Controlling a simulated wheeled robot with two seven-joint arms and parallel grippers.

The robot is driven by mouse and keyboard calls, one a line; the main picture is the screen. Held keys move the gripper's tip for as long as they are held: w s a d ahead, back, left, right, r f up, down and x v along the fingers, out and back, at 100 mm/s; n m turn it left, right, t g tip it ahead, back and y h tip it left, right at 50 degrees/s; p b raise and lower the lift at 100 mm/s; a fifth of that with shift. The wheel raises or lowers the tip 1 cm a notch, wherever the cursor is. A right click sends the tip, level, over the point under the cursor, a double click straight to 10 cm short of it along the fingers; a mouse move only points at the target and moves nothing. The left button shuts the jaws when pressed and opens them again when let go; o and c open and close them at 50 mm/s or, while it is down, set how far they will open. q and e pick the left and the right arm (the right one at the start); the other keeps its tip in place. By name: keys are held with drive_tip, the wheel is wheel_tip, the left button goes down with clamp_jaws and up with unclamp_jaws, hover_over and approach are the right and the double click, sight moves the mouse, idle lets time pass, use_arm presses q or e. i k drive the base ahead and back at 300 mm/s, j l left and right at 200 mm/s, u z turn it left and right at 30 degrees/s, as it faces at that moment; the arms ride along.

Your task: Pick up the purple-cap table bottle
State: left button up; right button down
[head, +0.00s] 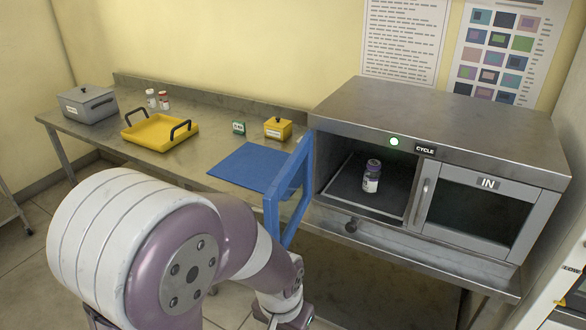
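A small bottle with a purple cap and a white label (372,177) stands upright inside the open left chamber of the metal incubator (440,120), on a dark shelf (346,192). No purple-capped bottle is visible on the table. Two small bottles stand at the back of the table: one with a dark red cap (164,101) and one whose cap looks reddish (151,98). My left arm fills the lower left of the head view and runs down to the bottom edge. Its fingers are not visible. My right gripper is not in view.
The blue-framed door (272,214) stands open, left of the chamber. The right chamber door (478,212), marked IN, is shut.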

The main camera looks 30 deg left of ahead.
sight(372, 176)
drive_tip(key=j, duration=0.9)
drive_tip(key=k+j+z, duration=0.1)
drive_tip(key=j, duration=0.75)
